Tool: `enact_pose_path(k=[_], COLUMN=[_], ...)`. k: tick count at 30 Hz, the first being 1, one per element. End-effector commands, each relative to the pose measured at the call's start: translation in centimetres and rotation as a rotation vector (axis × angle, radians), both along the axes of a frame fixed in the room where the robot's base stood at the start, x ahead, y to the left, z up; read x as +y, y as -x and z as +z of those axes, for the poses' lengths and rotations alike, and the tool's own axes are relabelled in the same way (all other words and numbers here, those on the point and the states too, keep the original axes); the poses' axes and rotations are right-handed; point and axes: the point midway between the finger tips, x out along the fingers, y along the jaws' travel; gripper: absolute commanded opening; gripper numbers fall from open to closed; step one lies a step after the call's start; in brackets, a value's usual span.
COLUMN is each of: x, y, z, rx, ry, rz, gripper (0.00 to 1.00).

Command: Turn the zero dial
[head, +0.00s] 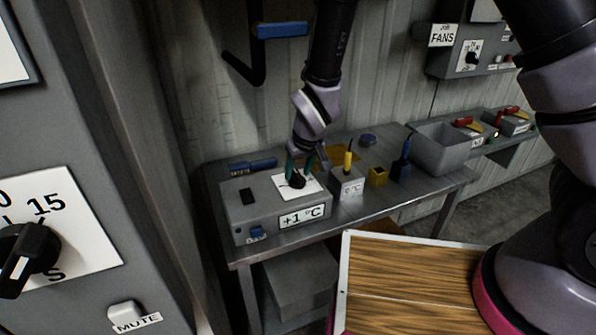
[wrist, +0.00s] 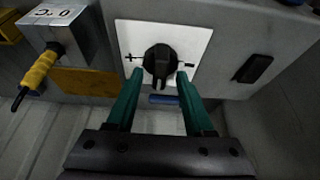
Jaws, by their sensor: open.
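The zero dial is a black knob (head: 297,181) on a white plate (head: 283,190) on top of a grey box (head: 252,212) reading "+1 °C". It also shows in the wrist view as the black knob (wrist: 159,62), with a short mark on each side of it on the plate. My gripper (head: 301,168) is over the dial, pointing down. In the wrist view my gripper (wrist: 156,82) is open, its green fingers on either side of the knob's near part. A gap seems to show at each side; contact is hard to tell.
Right of the box stands a small "0 °C" block (head: 347,186) with a yellow-handled probe (head: 348,161). A blue tool (head: 253,164) lies behind the box.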

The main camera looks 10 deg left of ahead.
Motion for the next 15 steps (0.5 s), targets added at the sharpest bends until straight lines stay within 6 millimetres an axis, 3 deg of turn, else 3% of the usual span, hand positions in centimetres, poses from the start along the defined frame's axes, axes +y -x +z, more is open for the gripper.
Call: enact_pose_path(k=[9, 10, 14, 15], x=[0.08, 0.08, 0.07, 0.07], y=[-0.11, -0.11, -0.1, -0.11], z=[-0.39, -0.38, -0.37, -0.37], rx=[0.0, 0.0, 0.001, 0.001], ry=[0.0, 0.0, 0.0, 0.0], rz=[-0.001, -0.001, -0.001, -0.001], gripper=[0.53, 0.49, 0.0, 0.0])
